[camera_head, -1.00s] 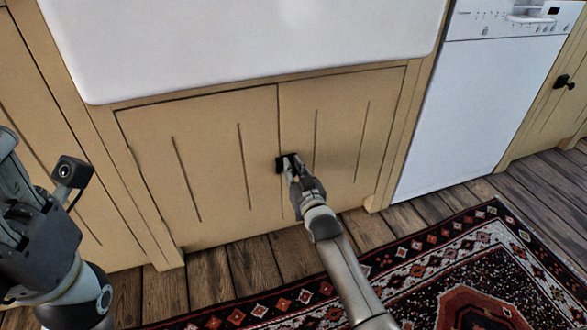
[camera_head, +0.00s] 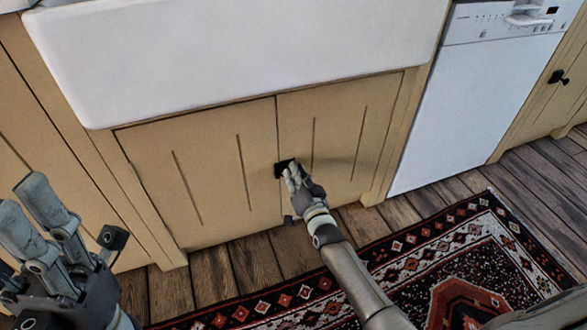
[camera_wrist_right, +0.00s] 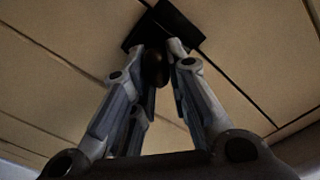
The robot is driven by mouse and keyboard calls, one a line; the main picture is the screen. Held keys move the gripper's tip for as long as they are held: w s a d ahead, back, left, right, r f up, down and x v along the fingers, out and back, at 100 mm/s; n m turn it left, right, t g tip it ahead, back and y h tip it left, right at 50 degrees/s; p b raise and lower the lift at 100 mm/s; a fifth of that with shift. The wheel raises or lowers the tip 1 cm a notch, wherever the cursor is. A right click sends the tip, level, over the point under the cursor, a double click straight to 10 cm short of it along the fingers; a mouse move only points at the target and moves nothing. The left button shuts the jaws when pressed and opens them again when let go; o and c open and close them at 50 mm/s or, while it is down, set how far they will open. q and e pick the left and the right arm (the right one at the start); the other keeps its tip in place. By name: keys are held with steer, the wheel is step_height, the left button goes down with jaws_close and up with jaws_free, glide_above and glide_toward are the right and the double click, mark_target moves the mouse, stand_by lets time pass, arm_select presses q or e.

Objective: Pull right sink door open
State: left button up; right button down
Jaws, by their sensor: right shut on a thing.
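The right sink door (camera_head: 345,135) is a tan grooved panel below the white sink, and it looks flush with its frame. Its dark knob, with a square black backplate (camera_head: 283,168), sits near the door's left edge. In the right wrist view the round knob (camera_wrist_right: 155,68) is between my fingers, in front of the black plate (camera_wrist_right: 175,18). My right gripper (camera_head: 290,174) is shut on the knob; its fingers partly hide it in the head view. My left gripper (camera_head: 22,197) is at the far left, away from the doors, and whether it is open is unclear.
The left sink door (camera_head: 205,165) is shut beside it. The white sink (camera_head: 235,55) overhangs above. A white dishwasher (camera_head: 460,105) stands to the right. A patterned rug (camera_head: 430,255) lies on the wooden floor (camera_head: 250,265) in front, which is otherwise clear.

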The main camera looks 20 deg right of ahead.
steer(key=m, duration=0.4)
steer(key=shift+d+f+m, duration=0.2)
steer(key=shift+m, duration=0.1)
steer(key=m, duration=0.3)
steer(key=m+b, duration=0.1)
steer(key=shift+d+f+m, duration=0.1)
steer(key=shift+f+m, duration=0.15)
steer(key=shift+m, duration=0.05)
steer(key=shift+s, duration=0.1)
steer(key=s+d+y+p, duration=0.1)
steer(key=s+d, duration=0.2)
steer(key=s, duration=0.3)
steer(key=s+d+n+y+p, duration=0.1)
steer(key=s+d, duration=0.2)
steer(key=s, duration=0.4)
steer(key=shift+s+p, duration=0.25)
steer(key=shift+p, duration=0.1)
steer(key=c, duration=1.4)
jaws_free()
steer(key=shift+a, duration=0.1)
